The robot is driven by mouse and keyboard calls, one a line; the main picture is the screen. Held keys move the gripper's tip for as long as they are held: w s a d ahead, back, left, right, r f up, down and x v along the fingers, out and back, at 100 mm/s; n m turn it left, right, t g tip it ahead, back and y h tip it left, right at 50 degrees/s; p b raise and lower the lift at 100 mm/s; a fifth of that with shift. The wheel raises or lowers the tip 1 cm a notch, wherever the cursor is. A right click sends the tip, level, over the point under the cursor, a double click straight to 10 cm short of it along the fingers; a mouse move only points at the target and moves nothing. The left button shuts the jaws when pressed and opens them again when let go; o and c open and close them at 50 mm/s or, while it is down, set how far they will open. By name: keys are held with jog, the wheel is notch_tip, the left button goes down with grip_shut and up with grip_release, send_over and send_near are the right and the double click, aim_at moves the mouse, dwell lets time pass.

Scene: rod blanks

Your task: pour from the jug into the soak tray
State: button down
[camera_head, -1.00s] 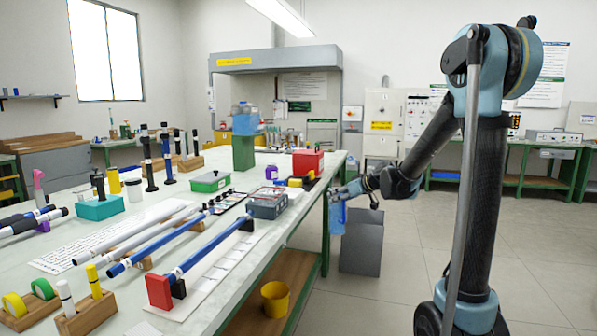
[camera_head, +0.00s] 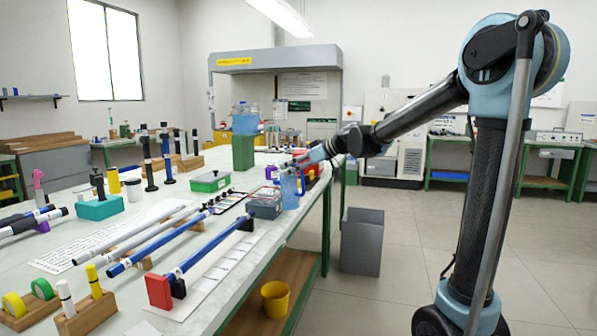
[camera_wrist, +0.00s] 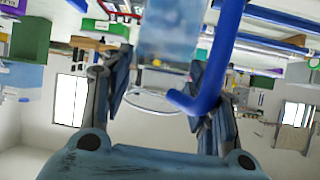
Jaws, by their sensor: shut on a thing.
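The jug (camera_head: 289,191) is clear blue with a darker blue handle. My gripper (camera_head: 288,166) is shut on it at the table's right edge, and the jug looks about upright. In the wrist view the jug (camera_wrist: 168,38) and its thick blue handle (camera_wrist: 222,55) fill the space between the fingers of my gripper (camera_wrist: 165,95). A grey box-like tray (camera_head: 265,207), perhaps the soak tray, sits on the table just left of the jug. Its inside is hard to make out. I cannot tell whether the jug's base touches the table.
Blue and grey rods (camera_head: 160,245) lie across the near table. A red box (camera_head: 313,168) is beyond the jug. A grey bin (camera_head: 361,242) stands on the floor at right, with clear floor around it.

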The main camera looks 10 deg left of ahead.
jog(key=shift+w+a+f+m+g+h, duration=0.15)
jog(key=shift+w+a+g+h, duration=0.15)
jog(key=shift+w+a+h, duration=0.3)
jog(key=shift+w+a+r+m+g+h, duration=0.1)
jog(key=shift+w+a+m+g+h, duration=0.2)
jog(key=shift+a+h, duration=0.4)
jog(key=shift+w+a+f+m+g+h, duration=0.1)
jog(key=shift+w+a+g+h, duration=0.2)
jog(key=shift+w+a+h, duration=0.4)
jog(key=shift+s+a, duration=0.1)
jog(key=shift+s, duration=0.05)
